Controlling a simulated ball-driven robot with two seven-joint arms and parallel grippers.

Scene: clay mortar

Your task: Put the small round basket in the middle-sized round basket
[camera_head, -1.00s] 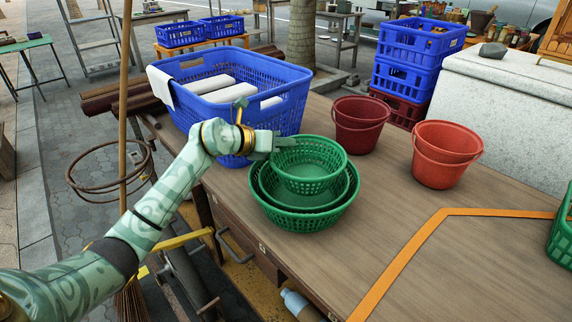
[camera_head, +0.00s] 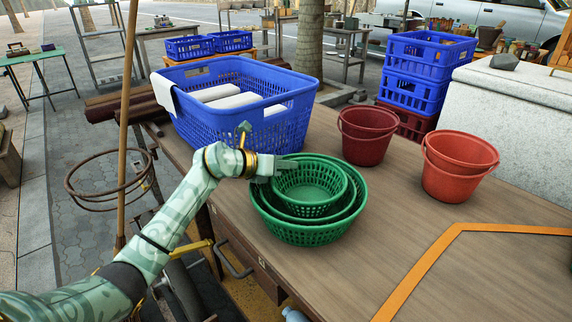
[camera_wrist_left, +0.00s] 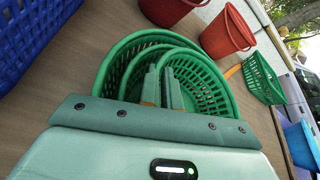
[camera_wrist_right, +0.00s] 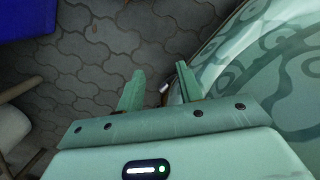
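The small round green basket (camera_head: 309,190) sits inside the middle-sized green basket (camera_head: 353,192), which stands in the largest green basket (camera_head: 312,236) on the table. The small basket's far right side sits lower than before; I cannot tell whether its base touches the one beneath. My left gripper (camera_head: 286,164) is at the small basket's left rim. In the left wrist view its fingers (camera_wrist_left: 162,88) are close together with the rim between them, shut on the small basket (camera_wrist_left: 203,88). My right gripper (camera_wrist_right: 158,88) is open and empty, above paving.
A big blue basket (camera_head: 240,125) with white rolls stands behind left. A dark red bucket (camera_head: 366,136) and a lighter red bucket (camera_head: 459,165) stand behind right. Orange tape (camera_head: 425,262) crosses the wooden table (camera_head: 350,275). The table's front right is clear.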

